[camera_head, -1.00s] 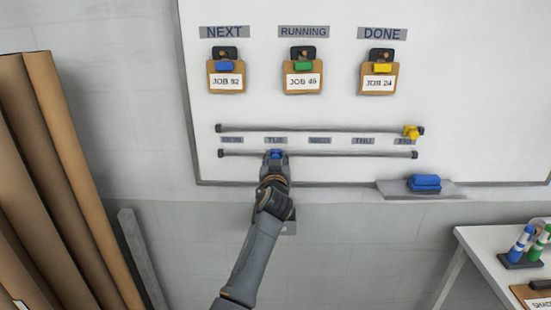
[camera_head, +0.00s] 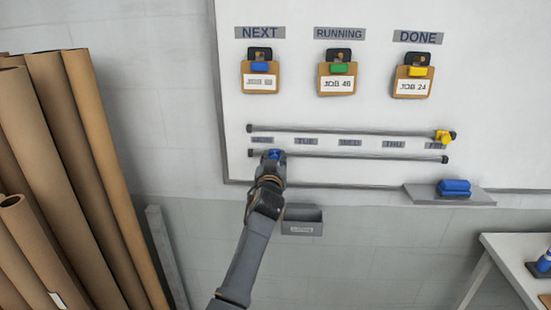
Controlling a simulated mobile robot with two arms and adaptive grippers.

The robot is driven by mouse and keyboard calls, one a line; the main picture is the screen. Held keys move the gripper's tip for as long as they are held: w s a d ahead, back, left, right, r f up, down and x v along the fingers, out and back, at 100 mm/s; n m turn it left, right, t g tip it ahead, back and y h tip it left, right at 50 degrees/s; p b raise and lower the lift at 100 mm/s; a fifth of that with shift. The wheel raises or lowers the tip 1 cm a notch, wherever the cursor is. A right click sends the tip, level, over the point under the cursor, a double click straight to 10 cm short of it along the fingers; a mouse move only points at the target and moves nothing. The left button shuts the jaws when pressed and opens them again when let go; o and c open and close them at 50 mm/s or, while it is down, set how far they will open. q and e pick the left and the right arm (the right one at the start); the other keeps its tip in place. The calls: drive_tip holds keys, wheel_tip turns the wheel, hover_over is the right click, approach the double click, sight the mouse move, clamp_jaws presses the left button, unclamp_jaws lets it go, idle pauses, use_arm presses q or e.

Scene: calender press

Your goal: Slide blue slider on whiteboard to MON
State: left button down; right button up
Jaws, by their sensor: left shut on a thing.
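The blue slider (camera_head: 274,154) is on the lower rail (camera_head: 350,156) of the whiteboard (camera_head: 385,105), near the rail's left end. It is just right of below the MON label (camera_head: 262,141) and left of the TUE label (camera_head: 306,142). My left gripper (camera_head: 272,158) is shut on the blue slider, reaching up from below and hiding part of it. The yellow slider (camera_head: 443,137) is on the upper rail (camera_head: 340,132) at its right end, near FRI. My right gripper is not in view.
Job clipboards (camera_head: 260,78) hang above the rails. A ledge (camera_head: 450,196) with a blue eraser (camera_head: 454,187) juts out at lower right. A grey bin (camera_head: 302,219) is on the wall below the board. Brown rolls (camera_head: 75,170) stand at left.

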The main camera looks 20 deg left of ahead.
use_arm(q)
drive_tip(key=c, duration=1.1)
unclamp_jaws()
drive_tip(key=shift+w+d, duration=0.15)
drive_tip(key=shift+d, duration=0.1)
drive_tip(key=shift+c, duration=0.2)
drive_tip(key=shift+o, duration=0.3)
drive_tip(key=shift+a+f, duration=0.1)
drive_tip(key=shift+a, duration=0.15)
drive_tip(key=v, duration=1.2)
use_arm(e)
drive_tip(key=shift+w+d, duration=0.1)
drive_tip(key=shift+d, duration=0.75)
